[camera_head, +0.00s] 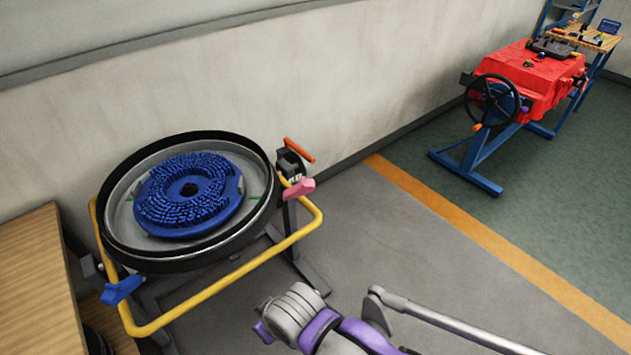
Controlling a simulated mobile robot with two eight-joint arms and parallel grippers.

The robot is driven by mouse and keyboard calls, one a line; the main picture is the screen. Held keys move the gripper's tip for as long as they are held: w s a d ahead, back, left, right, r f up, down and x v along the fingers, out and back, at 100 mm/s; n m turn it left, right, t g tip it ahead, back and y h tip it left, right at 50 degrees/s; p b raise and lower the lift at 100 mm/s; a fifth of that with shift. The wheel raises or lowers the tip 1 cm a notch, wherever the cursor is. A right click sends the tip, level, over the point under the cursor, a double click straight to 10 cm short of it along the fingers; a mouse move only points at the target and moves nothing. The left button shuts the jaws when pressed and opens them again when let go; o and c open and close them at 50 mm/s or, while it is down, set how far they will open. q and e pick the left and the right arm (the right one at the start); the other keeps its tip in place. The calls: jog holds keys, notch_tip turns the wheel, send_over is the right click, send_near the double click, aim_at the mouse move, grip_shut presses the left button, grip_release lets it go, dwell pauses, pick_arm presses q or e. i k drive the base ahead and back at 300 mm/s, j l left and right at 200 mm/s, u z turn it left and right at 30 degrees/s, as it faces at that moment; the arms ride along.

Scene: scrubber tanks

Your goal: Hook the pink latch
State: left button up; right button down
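The pink latch (299,188) is a small knob-like handle on the right side of the round scrubber tank (160,262), by the yellow tube frame (318,215). It looks turned out to the side; whether it is hooked on anything is too small to tell. A grey and purple gripper (278,322), which I take to be my right one, is at the bottom centre, below and apart from the latch. Its fingers are seen from behind, so its opening is unclear. It touches nothing visible. My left gripper is not in view.
A blue latch (122,290) is at the tank's front left and an orange handle (299,150) at its back right. A blue brush (160,205) lies in the tank. A wooden table (38,290) stands left, a red machine (530,75) far right. Grey floor between is clear.

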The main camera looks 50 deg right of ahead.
aim_at(306, 187)
jog(key=z, duration=1.7)
jog(key=i+z, duration=0.45)
jog(key=i+j+z, duration=0.25)
jog(key=i+z, duration=0.2)
jog(key=i, duration=0.05)
